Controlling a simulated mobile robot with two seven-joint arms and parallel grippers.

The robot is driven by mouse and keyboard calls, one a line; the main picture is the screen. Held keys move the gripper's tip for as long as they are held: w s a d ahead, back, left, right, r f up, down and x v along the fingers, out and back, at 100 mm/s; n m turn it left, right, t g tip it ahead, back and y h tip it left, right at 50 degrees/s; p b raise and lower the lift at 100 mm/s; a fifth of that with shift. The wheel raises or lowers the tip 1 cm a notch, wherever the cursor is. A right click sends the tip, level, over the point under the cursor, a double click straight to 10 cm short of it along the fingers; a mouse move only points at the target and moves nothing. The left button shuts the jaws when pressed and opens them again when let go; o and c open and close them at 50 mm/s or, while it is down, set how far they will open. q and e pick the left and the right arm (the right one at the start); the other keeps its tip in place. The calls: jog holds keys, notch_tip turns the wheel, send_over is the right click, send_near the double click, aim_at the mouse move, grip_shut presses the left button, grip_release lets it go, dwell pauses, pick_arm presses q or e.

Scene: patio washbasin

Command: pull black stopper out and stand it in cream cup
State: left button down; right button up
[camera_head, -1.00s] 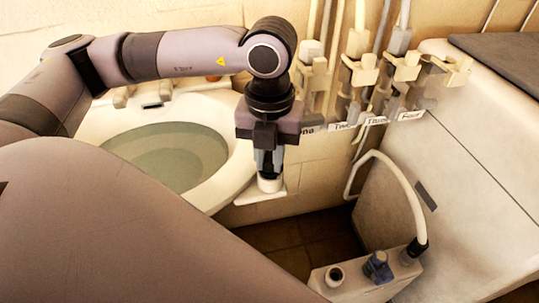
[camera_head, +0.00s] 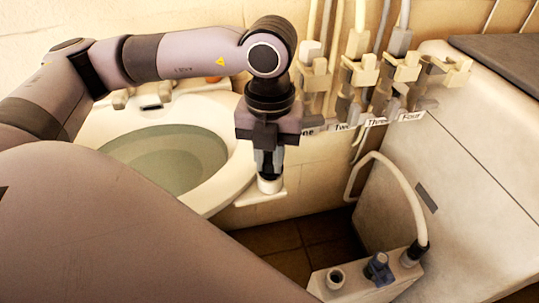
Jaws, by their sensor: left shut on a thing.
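My left gripper (camera_head: 268,172) points straight down over a small shelf beside the washbasin. It is shut, with its fingertips right at the top of the cream cup (camera_head: 270,186). The cup stands upright on the shelf. The black stopper is not clearly visible; what sits between the dark fingers is too small and dark to make out. I cannot tell whether the held thing touches the cup. My right gripper is not in view.
The white washbasin (camera_head: 221,190) at left holds greenish water. The shelf (camera_head: 254,198) is narrow. Valves with hoses (camera_head: 364,72) and labels line the wall to the right. A box with ports (camera_head: 350,282) and a hose stands low at right, beside a large pale cabinet (camera_head: 470,190).

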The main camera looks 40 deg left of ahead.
aim_at(270, 160)
pick_arm(q)
jog(key=shift+f+b, duration=0.6)
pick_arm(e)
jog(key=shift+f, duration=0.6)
pick_arm(q)
jog(key=c, duration=1.3)
grip_release()
jog(key=shift+r+p, duration=0.5)
jog(key=shift+r, duration=0.5)
jog(key=shift+r+p, duration=1.1)
jog(key=shift+r, duration=0.3)
notch_tip(270, 160, up, 6)
jog(key=p, duration=0.4)
jog(key=shift+r, duration=0.15)
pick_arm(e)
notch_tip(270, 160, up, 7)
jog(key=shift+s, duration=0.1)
